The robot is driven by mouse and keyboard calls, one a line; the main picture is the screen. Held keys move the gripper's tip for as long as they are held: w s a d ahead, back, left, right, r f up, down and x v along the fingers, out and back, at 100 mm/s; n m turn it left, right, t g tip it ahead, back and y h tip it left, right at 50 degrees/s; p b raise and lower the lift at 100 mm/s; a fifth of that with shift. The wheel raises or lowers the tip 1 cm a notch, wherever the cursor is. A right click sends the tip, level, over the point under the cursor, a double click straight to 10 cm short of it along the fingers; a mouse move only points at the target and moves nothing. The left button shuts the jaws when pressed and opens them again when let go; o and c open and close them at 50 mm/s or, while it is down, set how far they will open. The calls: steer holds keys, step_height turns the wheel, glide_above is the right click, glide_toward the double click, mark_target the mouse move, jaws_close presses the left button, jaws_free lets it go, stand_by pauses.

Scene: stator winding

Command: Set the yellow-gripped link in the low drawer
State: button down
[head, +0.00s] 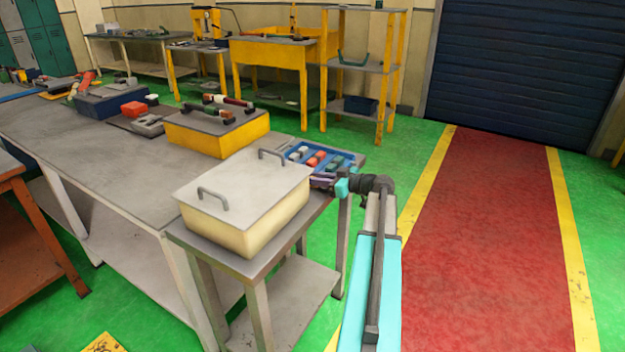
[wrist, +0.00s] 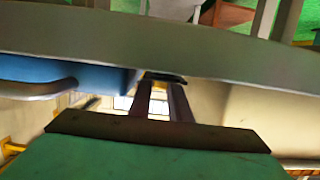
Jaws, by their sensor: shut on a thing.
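My gripper (head: 322,182) is low at the right end of the bench, beside the blue tray. In the wrist view its two purple-brown fingers (wrist: 161,100) reach up to a small dark thing (wrist: 165,76), and they are shut on it. Most of this thing is hidden, and I cannot tell what it is. I cannot make out a yellow grip on it. Dark bar-like pieces (head: 229,101), one with a reddish grip, lie on the yellow box (head: 238,140). I cannot make out the low drawer for certain.
The blue tray (head: 350,158) holds several small coloured blocks. A cream box with a grey lid and two handles (head: 248,183) stands on the small table near my arm. A grey edge (wrist: 160,45) crosses the wrist view close by. The red floor lane (head: 490,230) is clear.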

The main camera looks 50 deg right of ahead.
steer(key=shift+f+b, duration=0.3)
steer(key=c, duration=1.9)
jaws_free()
steer(key=shift+r+p, duration=0.25)
steer(key=shift+p, duration=0.1)
steer(key=shift+s+d, duration=0.1)
steer(key=shift+s, duration=0.3)
steer(key=b+v, duration=0.2)
steer(key=v, duration=0.9)
steer(key=shift+s, duration=0.1)
steer(key=shift+c, duration=0.5)
